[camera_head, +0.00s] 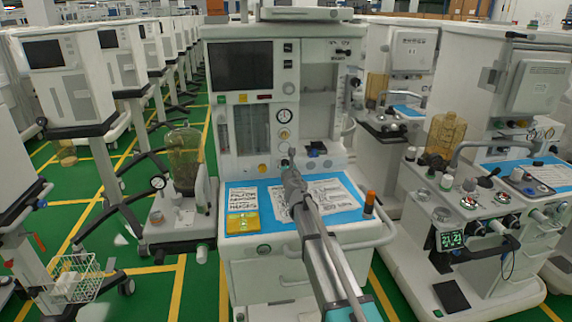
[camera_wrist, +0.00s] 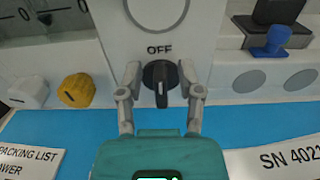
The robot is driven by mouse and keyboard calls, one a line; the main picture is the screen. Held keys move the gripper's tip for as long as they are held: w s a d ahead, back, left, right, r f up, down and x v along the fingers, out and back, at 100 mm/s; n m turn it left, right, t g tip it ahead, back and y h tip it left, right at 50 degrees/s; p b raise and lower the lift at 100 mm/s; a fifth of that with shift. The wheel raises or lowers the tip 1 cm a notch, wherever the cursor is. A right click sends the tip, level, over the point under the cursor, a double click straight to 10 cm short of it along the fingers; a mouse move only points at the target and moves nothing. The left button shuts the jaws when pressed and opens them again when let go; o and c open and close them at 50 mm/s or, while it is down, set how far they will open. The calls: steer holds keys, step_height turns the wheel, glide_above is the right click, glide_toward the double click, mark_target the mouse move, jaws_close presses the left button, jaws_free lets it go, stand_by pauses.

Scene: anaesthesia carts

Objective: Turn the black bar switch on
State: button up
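The black bar switch (camera_wrist: 160,82) is on the cart's pale front panel in the wrist view. Its bar stands upright and points at the word OFF printed above it. My gripper (camera_wrist: 160,76) is open, with one finger on each side of the switch and small gaps showing between the fingers and the knob. I cannot tell how far the fingertips are from the panel. In the head view my gripper (camera_head: 290,156) reaches over the cart's work surface to the lower panel and hides the switch.
A blue mat (camera_head: 347,211) with printed sheets lies below. An orange-topped cylinder (camera_head: 369,201) stands at the right edge. Other carts stand on both sides.

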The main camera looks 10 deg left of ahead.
jaws_close()
steer(key=shift+m, duration=0.4)
steer(key=m, duration=0.3)
steer(key=shift+w+d+f+m, duration=0.1)
steer(key=shift+d+m, duration=0.2)
steer(key=m, duration=0.4)
steer(key=shift+w+d+f+m+b, duration=0.1)
steer(key=shift+d+f+m+b, duration=0.1)
steer(key=shift+d+m+b, duration=0.15)
steer(key=m, duration=0.4)
steer(key=shift+d+f+b, duration=0.1)
steer(key=shift+f+b, duration=0.2)
steer(key=shift+f+m+b, duration=0.15)
steer(key=shift+m+b, duration=0.05)
steer(key=shift+m, duration=1.05)
steer(key=shift+f+m+b, duration=0.15)
steer(key=shift+m, duration=1.05)
